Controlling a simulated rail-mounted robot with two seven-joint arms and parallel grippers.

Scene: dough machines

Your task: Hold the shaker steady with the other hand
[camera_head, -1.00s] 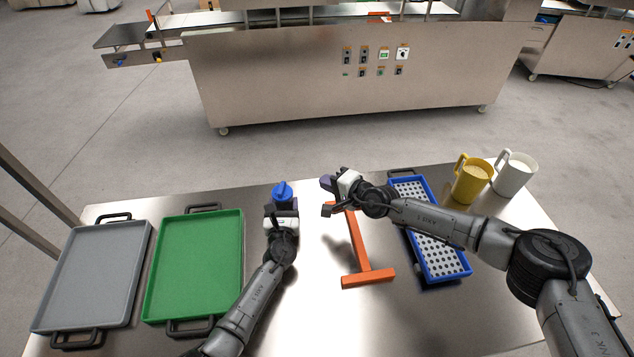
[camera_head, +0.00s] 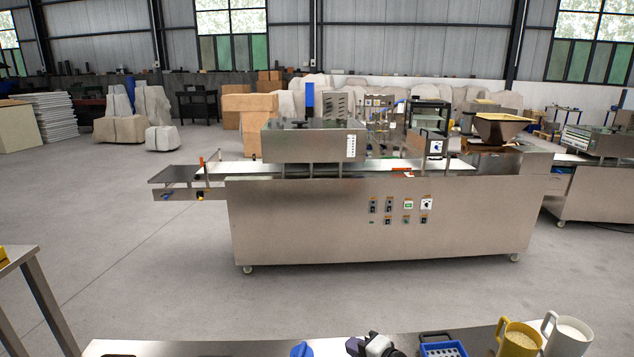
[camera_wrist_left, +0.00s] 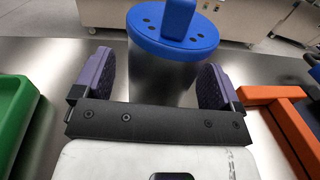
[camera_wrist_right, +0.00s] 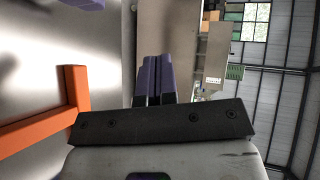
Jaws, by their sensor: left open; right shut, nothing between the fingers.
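The shaker (camera_wrist_left: 160,80) is a metal cylinder with a blue, holed lid and a blue knob. In the left wrist view it stands upright on the table. My left gripper (camera_wrist_left: 157,85) is open, its purple fingers to either side of the shaker with gaps visible. In the head view only the top of the blue lid (camera_head: 302,350) shows at the bottom edge; the left gripper is out of that frame. My right gripper (camera_head: 355,345) shows partly at the bottom edge. In the right wrist view it (camera_wrist_right: 154,80) is shut and empty.
An orange stand (camera_wrist_left: 285,115) lies right of the shaker. A green tray (camera_wrist_left: 14,110) is at the left. A blue tray (camera_head: 442,348), a yellow mug (camera_head: 518,342) and a white mug (camera_head: 567,338) are at the right. A steel machine (camera_head: 320,220) stands beyond the table.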

